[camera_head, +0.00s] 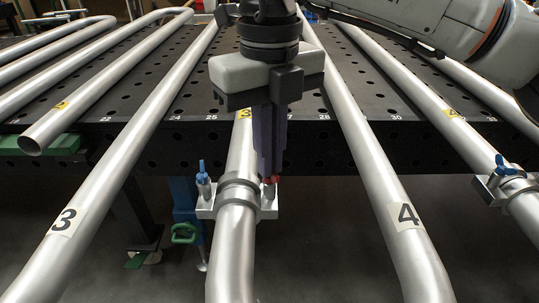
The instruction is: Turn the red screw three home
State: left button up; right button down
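My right gripper (268,172) points straight down in the middle of the view, its dark fingers close together. Its fingertips are at the red screw (274,180), on the right side of a grey pipe clamp (238,196). Only a little red shows at the tips; the fingers hide the rest. I cannot tell whether they grip the screw. The clamp sits around a silver pipe (232,250) with a yellow label 3 (244,114), partly hidden by the gripper. A blue screw (203,174) stands upright on the clamp's left side. My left gripper is not in view.
Silver pipes with white labels 3 (64,220) and 4 (406,214) run on both sides. Another clamp with a blue screw (505,166) is at the right. The perforated black table (330,133) lies behind; a green handle (184,234) hangs below.

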jog(key=shift+w+r+m+b, duration=0.1)
jog(key=shift+r+m+b, duration=0.1)
jog(key=shift+m, duration=0.95)
jog(key=shift+r+m+b, duration=0.1)
jog(key=shift+m+b, duration=0.1)
jog(key=shift+m, duration=0.95)
jog(key=c, duration=2)
grip_release()
jog(key=shift+f, duration=0.15)
notch_tip(320, 180, up, 10)
jog(key=shift+r+p, duration=0.15)
jog(key=shift+p, duration=0.7)
